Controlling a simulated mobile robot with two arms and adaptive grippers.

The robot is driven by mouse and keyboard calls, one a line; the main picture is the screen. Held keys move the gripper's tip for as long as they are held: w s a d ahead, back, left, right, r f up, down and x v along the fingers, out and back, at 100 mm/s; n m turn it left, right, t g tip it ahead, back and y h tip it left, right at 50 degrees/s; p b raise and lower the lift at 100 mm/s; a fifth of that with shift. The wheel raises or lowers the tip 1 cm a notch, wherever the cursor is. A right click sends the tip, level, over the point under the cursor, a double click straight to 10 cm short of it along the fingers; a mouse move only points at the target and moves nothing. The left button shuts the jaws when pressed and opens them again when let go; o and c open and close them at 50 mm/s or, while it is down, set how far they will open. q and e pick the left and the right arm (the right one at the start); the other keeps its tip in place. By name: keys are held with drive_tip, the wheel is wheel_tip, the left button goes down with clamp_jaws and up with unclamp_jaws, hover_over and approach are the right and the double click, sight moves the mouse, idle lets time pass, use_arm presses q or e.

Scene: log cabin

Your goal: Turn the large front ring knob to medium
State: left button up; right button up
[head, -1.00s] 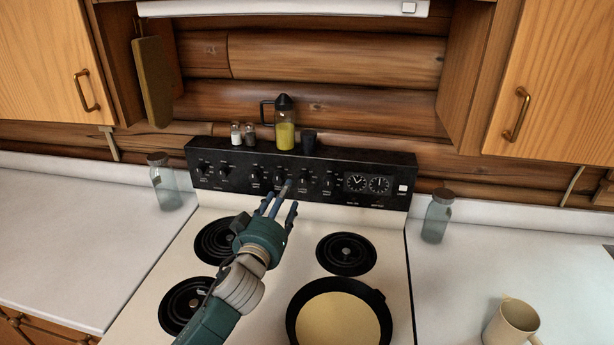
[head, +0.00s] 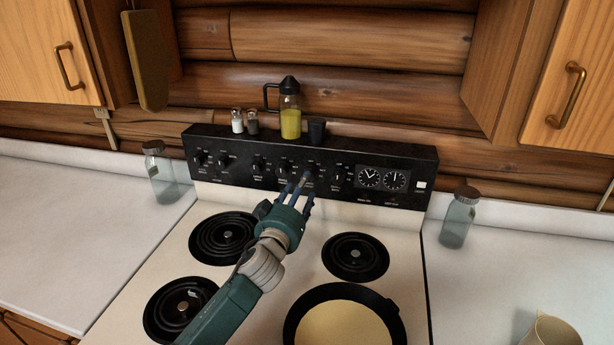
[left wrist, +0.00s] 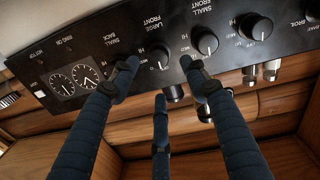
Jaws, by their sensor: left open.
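The black control panel (head: 232,174) at the back of the stove carries a row of round black knobs. The large front ring knob (left wrist: 160,57), named by its printed label, sits between my upper two fingertips in the left wrist view; its head-view position is largely behind my fingers. My left gripper (head: 302,186) is open, its three dark blue fingers spread toward the panel. In the left wrist view the gripper (left wrist: 159,75) has its third finger below the knob. I cannot tell whether any finger touches it. My right gripper is not in view.
A pan (head: 297,327) sits at the front right of the stove. A yellow-filled bottle (head: 290,122), shakers (head: 238,121) and a dark cup (head: 316,130) stand on the panel's top. Glass jars (head: 160,175) (head: 459,220) flank the stove. A cream mug (head: 551,331) stands at right.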

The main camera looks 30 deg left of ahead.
use_arm(q)
drive_tip(key=p+x, duration=0.1)
drive_tip(key=x, duration=0.5)
drive_tip(key=shift+w, duration=0.1)
drive_tip(key=shift+c, duration=0.5)
drive_tip(key=c, duration=1.1)
